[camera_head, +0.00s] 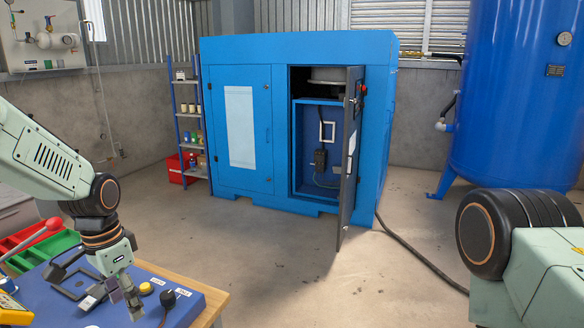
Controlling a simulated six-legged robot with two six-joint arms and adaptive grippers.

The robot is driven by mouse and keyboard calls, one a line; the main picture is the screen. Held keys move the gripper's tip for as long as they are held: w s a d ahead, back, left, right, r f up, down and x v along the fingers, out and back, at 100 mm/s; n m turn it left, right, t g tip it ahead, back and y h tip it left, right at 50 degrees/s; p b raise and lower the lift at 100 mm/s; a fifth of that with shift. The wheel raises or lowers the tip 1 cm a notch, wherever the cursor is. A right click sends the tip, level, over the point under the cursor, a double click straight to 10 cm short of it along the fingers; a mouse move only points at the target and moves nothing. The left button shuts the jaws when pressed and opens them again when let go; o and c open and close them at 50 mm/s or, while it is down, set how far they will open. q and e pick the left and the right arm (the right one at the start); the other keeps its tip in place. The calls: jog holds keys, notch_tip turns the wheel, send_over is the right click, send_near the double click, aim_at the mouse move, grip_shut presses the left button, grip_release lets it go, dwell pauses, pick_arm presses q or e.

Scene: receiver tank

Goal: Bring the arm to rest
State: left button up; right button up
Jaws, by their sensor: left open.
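My left arm (40,150) comes in from the left and bends down at a black joint. My left gripper (126,299) hangs from it, pointing down, open, with nothing visible between its fingers. It is over or beside the blue panel (185,308) on the workbench; I cannot tell whether it touches. My right arm (540,265) shows only as a pale link and a black joint at the lower right. Its gripper is out of view.
The panel carries a yellow button (146,288) and a black knob (168,298). Red and green bins (45,250) lie left. A blue cabinet (290,50) stands behind with its right door (350,150) open. A blue tank (515,100) stands right. A hose (420,255) crosses open floor.

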pick_arm(q)
jog(key=w+d+f+n+t+b, duration=0.1)
jog(key=w+d+f+n+t, duration=0.25)
jog(key=f, duration=0.35)
jog(key=s+d+f+n+t+b, duration=0.1)
jog(key=s+d+f+n+b, duration=0.2)
jog(key=s+f, duration=0.75)
jog(key=s+f+g+b, duration=0.1)
jog(key=s+f+b, duration=0.1)
jog(key=s+f, duration=0.3)
jog(key=s+d+f+g+b, duration=0.1)
jog(key=s+f, duration=0.4)
jog(key=s, duration=0.6)
jog(key=s+d+f+g+b, duration=0.1)
jog(key=s+f+g+b, duration=0.1)
jog(key=s+f, duration=0.3)
jog(key=s, duration=0.4)
jog(key=shift+f+b, duration=0.25)
jog(key=shift+b, duration=0.1)
pick_arm(e)
notch_tip(320, 180, down, 10)
jog(key=shift+w+r, duration=0.15)
jog(key=shift+r, duration=0.1)
pick_arm(q)
jog(key=shift+s+a+n, duration=0.1)
jog(key=shift+s+n, duration=0.1)
jog(key=shift+n, duration=0.05)
pick_arm(e)
jog(key=shift+a, duration=0.15)
